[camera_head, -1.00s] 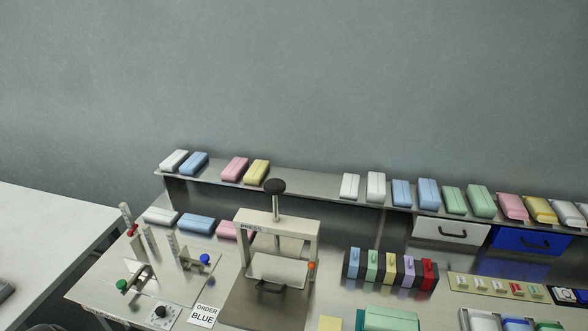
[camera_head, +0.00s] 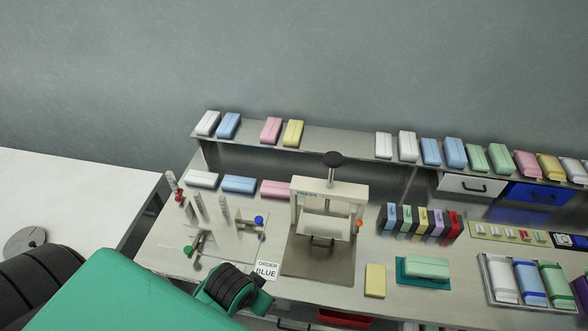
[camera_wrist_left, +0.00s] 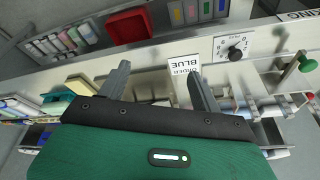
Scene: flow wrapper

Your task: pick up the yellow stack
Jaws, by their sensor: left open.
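A yellow stack (camera_head: 375,281) lies on the front part of the workbench, right of the press and left of a green pad. In the left wrist view a pale yellow block (camera_wrist_left: 84,83) shows left of the fingers, partly hidden by my gripper body. Other yellow packs sit on the shelf, one at the left (camera_head: 293,132) and one at the right (camera_head: 549,166). My left gripper (camera_wrist_left: 160,86) is open and empty, its fingers spread near the order card. In the head view the green arm hides its fingertips. My right gripper is not in view.
The order card (camera_head: 267,270) reads BLUE. A red bin (camera_head: 345,317) is below the front edge. A tray (camera_head: 487,268) holds packs at the right. A white table (camera_head: 70,190) is at the left.

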